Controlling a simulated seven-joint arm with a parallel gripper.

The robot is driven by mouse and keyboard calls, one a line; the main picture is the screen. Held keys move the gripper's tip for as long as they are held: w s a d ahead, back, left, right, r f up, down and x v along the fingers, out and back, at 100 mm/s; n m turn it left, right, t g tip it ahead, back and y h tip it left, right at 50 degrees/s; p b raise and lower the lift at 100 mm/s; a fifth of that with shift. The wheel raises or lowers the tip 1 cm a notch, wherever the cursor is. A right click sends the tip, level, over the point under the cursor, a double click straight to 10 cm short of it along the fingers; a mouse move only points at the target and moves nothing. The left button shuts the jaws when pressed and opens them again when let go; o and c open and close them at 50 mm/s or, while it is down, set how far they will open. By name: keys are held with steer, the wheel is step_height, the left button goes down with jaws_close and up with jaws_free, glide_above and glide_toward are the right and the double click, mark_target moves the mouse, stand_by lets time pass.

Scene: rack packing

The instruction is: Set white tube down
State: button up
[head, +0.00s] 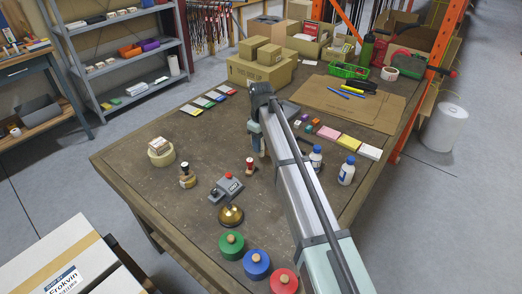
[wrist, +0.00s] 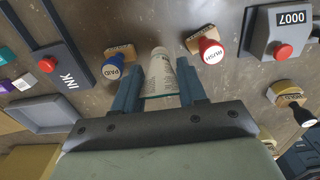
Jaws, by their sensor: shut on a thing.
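The white tube (wrist: 160,68) is between the two fingers of my gripper (wrist: 158,82) in the wrist view, gripped on both sides. Small print shows on its side. In the head view my gripper (head: 258,143) is low over the middle of the brown worktable (head: 130,175), and the arm hides the tube there. I cannot tell whether the tube touches the tabletop. The blue-knobbed PAID stamp (wrist: 113,68) is just left of the fingers in the wrist view. The red-knobbed RUSH stamp (wrist: 209,48) is close on their right.
A grey red-button device (head: 226,187), a brass bell (head: 231,215) and a wooden stamp (head: 187,178) stand nearby. White bottles (head: 347,172) stand right of the arm. The table's left part has bare room.

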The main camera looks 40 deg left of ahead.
steer(key=shift+f, duration=1.8)
steer(key=shift+f, duration=0.15)
steer(key=o, duration=1)
steer(key=shift+o, duration=0.2)
step_height(320, 180, up, 12)
steer(key=shift+r, duration=0.15)
